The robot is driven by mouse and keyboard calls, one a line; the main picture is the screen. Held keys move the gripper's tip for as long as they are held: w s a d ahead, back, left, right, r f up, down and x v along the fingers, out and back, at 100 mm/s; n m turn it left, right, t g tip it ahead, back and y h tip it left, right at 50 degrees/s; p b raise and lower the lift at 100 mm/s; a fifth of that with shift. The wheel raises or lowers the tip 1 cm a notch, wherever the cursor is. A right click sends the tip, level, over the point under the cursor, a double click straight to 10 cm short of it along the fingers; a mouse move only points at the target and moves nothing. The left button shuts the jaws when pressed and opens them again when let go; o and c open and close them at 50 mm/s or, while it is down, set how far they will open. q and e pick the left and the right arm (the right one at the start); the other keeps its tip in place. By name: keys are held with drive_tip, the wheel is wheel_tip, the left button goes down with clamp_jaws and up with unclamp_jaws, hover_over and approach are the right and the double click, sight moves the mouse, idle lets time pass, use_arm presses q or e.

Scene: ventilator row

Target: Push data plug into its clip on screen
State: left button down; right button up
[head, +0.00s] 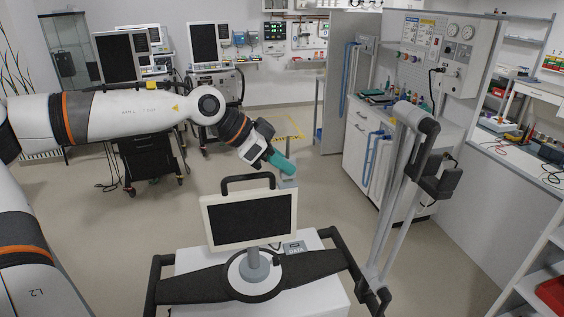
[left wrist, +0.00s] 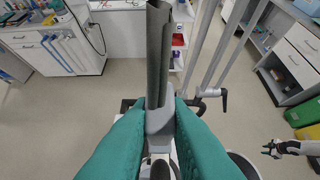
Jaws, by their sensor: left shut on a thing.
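The screen (head: 250,218), dark with a cream frame and a black top handle, stands on a trolley in the lower middle of the head view. My left gripper (head: 284,166), with teal fingers, is above and behind its upper right corner. In the left wrist view the fingers (left wrist: 160,128) are shut on a light grey block (left wrist: 159,120), which I take for the data plug. A long dark grey piece (left wrist: 159,50) runs up from it to the picture's top. The clip cannot be made out. My right gripper (left wrist: 272,149) is small at the right edge of the left wrist view.
The trolley (head: 193,263) has black side rails and a small panel marked DATA (head: 294,247) right of the screen's foot. A jointed grey arm (head: 405,190) rises on its right. A counter (head: 355,143) stands behind. Open floor lies beyond the screen.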

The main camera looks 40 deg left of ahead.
use_arm(q)
drive_tip(key=shift+f+b, duration=0.75)
drive_tip(key=shift+f, duration=0.05)
idle(0.9)
drive_tip(key=c, duration=1.3)
unclamp_jaws()
drive_tip(key=b+v, duration=0.3)
drive_tip(key=v, duration=0.7)
drive_tip(key=shift+s+a+r+b, duration=0.1)
drive_tip(key=shift+a+b, duration=0.05)
drive_tip(key=shift+b, duration=0.15)
drive_tip(key=shift+v, duration=0.85)
